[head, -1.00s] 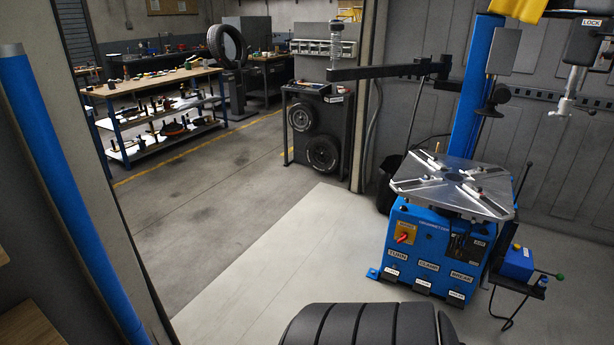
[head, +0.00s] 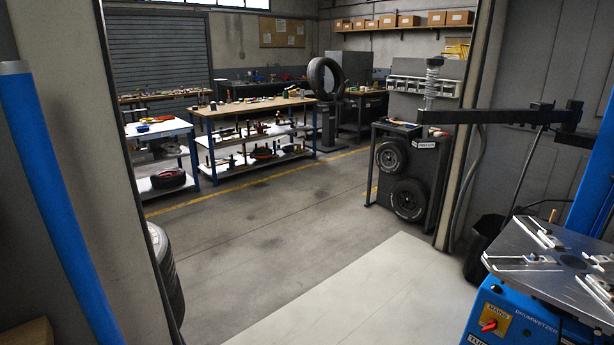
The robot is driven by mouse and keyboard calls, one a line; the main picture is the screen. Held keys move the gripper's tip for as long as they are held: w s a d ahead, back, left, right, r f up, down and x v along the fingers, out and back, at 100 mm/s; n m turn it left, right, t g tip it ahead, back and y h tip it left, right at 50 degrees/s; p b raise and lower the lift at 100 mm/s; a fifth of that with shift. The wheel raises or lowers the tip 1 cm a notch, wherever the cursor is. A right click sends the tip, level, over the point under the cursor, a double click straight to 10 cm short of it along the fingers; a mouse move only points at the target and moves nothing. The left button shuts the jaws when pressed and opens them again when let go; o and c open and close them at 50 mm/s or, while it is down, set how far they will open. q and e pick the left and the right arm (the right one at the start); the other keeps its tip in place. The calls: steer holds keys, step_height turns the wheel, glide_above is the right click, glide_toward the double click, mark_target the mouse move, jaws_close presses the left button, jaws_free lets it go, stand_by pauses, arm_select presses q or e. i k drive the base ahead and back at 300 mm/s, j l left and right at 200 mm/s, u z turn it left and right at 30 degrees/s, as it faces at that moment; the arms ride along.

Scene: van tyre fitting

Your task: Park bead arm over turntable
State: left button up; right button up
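The tyre changer's turntable (head: 520,262), a grey metal plate with clamp jaws, is at the lower right and is cut off by the picture edge. A long black horizontal arm (head: 490,116), which looks like the bead arm, reaches left from the machine's blue column (head: 592,170). A vertical coiled part (head: 432,85) stands at its left end. That end is out to the left of the turntable, not over it. Neither of my grippers shows.
A dark tyre rack (head: 425,160) holds two wheels below the arm's left end. A black bin (head: 483,250) stands beside the turntable. A blue post (head: 60,210) and pillar close off the left. A workbench (head: 255,106) is behind. The middle floor (head: 300,240) is clear.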

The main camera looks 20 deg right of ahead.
mark_target(539, 114)
steer(key=i+l+z, duration=0.3)
steer(key=i+l, duration=0.3)
steer(key=i+l+z, duration=0.3)
steer(key=i+l, duration=0.35)
steer(key=i+j+z, duration=0.15)
steer(key=i+j, duration=0.2)
steer(key=i, duration=0.3)
steer(key=i+j+z, duration=0.2)
steer(key=i+j, duration=0.25)
steer(key=i, duration=0.15)
